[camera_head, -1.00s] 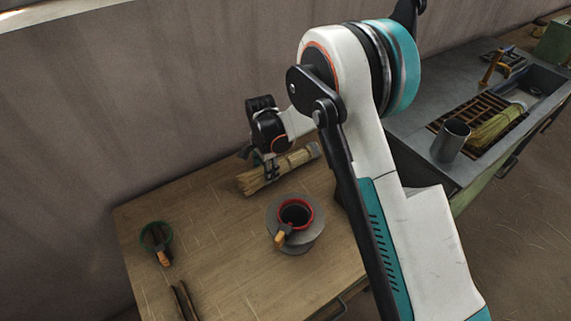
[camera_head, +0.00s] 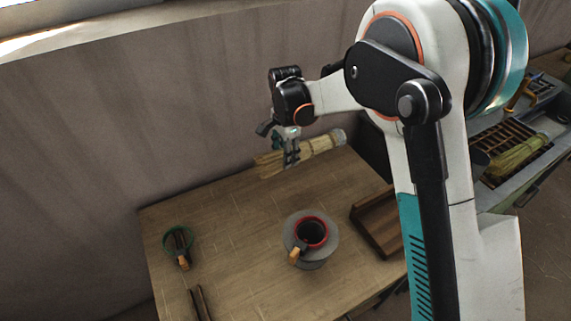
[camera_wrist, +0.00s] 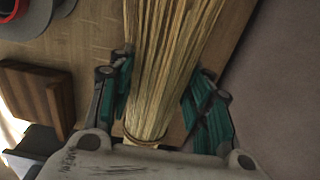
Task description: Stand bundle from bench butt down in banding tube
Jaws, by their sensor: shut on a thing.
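The bundle (camera_head: 318,145) is a sheaf of pale straw with a grey band or cap at its right end. My gripper (camera_head: 291,158) is shut on it and holds it nearly level, tilted up to the right, above the bench (camera_head: 235,225). In the wrist view the straw (camera_wrist: 172,65) runs between my two teal-padded fingers, with a tie near the palm. The banding tube (camera_head: 313,233) appears to be the upright dark tube with a red rim on a round grey base, on the bench in front and to the right of the bundle. Its inside is dark.
A green-rimmed holder (camera_head: 179,240) with a wooden-handled tool stands at the bench's left. Dark sticks (camera_head: 199,303) lie at the front. A brown wooden block (camera_head: 376,225) lies right of the tube. Another straw bundle (camera_head: 518,155) lies on the grey side counter at right. The wall is close behind.

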